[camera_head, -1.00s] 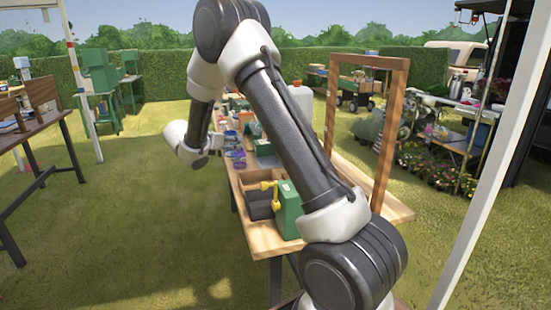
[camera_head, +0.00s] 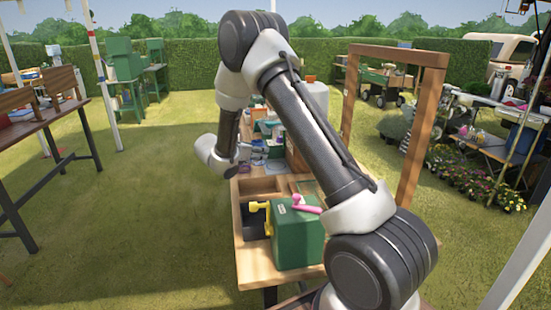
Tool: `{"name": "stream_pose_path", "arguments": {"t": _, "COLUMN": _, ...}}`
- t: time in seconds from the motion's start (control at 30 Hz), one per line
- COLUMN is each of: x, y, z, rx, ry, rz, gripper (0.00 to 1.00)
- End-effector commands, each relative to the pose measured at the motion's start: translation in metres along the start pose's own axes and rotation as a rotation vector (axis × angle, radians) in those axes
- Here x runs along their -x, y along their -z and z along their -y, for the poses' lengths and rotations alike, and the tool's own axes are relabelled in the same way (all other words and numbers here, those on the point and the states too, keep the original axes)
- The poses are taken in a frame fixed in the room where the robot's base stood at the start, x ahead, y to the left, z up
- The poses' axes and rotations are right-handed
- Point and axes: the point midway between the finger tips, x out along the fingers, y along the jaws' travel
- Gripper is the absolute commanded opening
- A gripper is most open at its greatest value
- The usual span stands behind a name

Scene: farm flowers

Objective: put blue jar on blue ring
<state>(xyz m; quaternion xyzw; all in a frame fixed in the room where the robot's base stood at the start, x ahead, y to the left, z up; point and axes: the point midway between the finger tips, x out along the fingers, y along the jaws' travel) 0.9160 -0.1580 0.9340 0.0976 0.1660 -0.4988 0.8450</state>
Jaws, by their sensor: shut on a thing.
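My gripper (camera_head: 246,151) shows small at the end of my wrist, over the left side of the long wooden table (camera_head: 250,260). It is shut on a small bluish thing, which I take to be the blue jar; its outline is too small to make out. A purple-blue patch (camera_head: 243,168) lies on the table just below the gripper. I cannot tell whether it is the blue ring. My own arm hides much of the table's middle.
A green box (camera_head: 292,240) with a yellow tap and a pink handle stands at the table's near end, beside a wooden compartment tray (camera_head: 257,186). A wooden frame (camera_head: 418,125) rises on the right. A dark-legged table (camera_head: 42,122) stands left. Grass between is clear.

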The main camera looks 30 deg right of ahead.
Motion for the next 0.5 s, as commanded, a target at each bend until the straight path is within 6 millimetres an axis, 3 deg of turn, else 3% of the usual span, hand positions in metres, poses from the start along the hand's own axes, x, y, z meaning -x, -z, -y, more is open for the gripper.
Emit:
{"name": "stream_pose_path", "arguments": {"t": 0.27, "x": -0.023, "y": 0.055, "z": 0.0, "rx": 0.001, "ry": 0.0, "rz": 0.001, "gripper": 0.23}}
{"name": "stream_pose_path", "arguments": {"t": 0.5, "x": -0.069, "y": 0.036, "z": 0.0, "rx": -0.005, "ry": 0.002, "rz": 0.003, "gripper": 0.23}}
